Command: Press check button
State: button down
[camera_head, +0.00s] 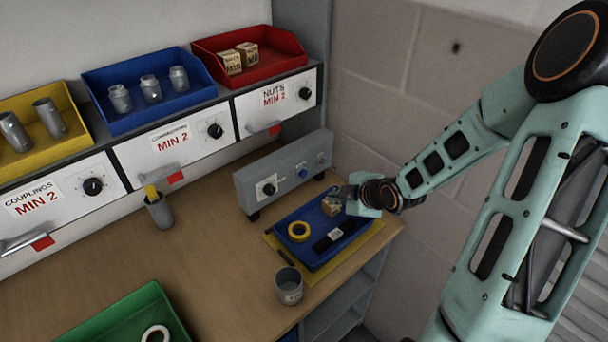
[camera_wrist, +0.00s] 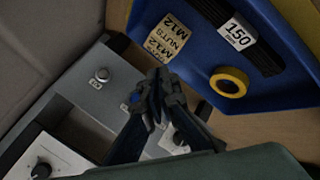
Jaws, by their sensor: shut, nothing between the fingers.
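A grey control box (camera_head: 285,178) stands on the bench against the back. Its front has a black knob on a white plate (camera_head: 268,189), a blue button (camera_head: 302,172) and a small silver part (camera_head: 321,157). The labels are too small to read, so I cannot tell which is the check button. My gripper (camera_head: 342,192) is shut and empty, just in front of the box's right half. In the wrist view my fingertips (camera_wrist: 160,82) lie over the box face and hide part of it. A blue spot (camera_wrist: 135,98) shows beside them, and a silver button (camera_wrist: 101,75) is clear of them.
A blue tray (camera_head: 315,256) below my gripper holds yellow tape (camera_head: 298,232), a cardboard M12 nuts box (camera_wrist: 165,40) and a black item labelled 150 (camera_wrist: 238,30). A grey cup (camera_head: 289,288) stands before it. A green tray (camera_head: 115,325) lies front left. Bench between is clear.

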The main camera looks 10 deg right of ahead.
aim_at(303, 173)
jog(key=w+a+b, duration=0.3)
jog(key=w+a, duration=0.2)
jog(key=w, duration=0.2)
jog(key=shift+w, duration=0.1)
dwell(1.5)
jog(key=shift+w+a+b, duration=0.15)
jog(key=shift+w+b, duration=0.15)
jog(key=shift+w+a, duration=0.25)
jog(key=shift+w, duration=0.15)
dwell(0.7)
jog(key=shift+s, duration=0.1)
jog(key=shift+s+d, duration=0.45)
jog(key=shift+s, duration=0.2)
